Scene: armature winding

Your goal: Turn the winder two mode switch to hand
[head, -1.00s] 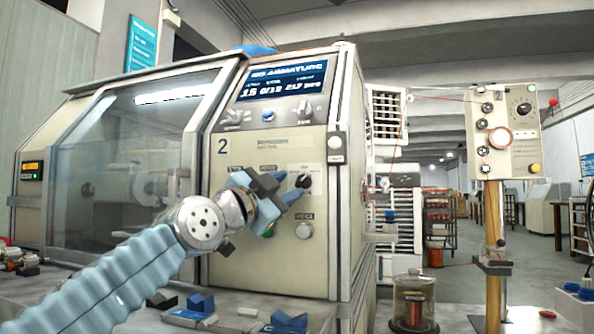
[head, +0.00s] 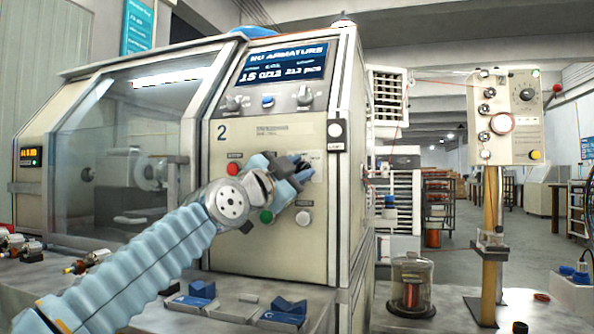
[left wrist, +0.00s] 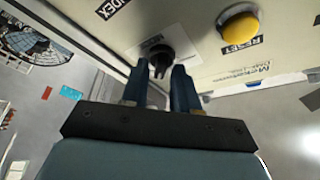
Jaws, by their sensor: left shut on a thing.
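The winder (head: 262,255) marked 2 stands at the centre of the head view. The mode switch, a black knob on a pale label plate, is on its front panel. In the head view my left gripper (head: 297,172) is against the panel and hides the knob; an edge of the plate shows. In the left wrist view the mode switch (left wrist: 158,58) is between the tips of the two blue fingers of my left gripper (left wrist: 160,72), which is shut on it. I cannot read the knob's setting. My right gripper is not in view.
A red button (head: 233,169), a green button (head: 266,216) and a pale button (head: 303,218) are close around my gripper. A yellow reset button (left wrist: 239,24) shows in the left wrist view. Blue blocks (head: 289,306) and a glass jar (head: 411,283) stand on the bench below.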

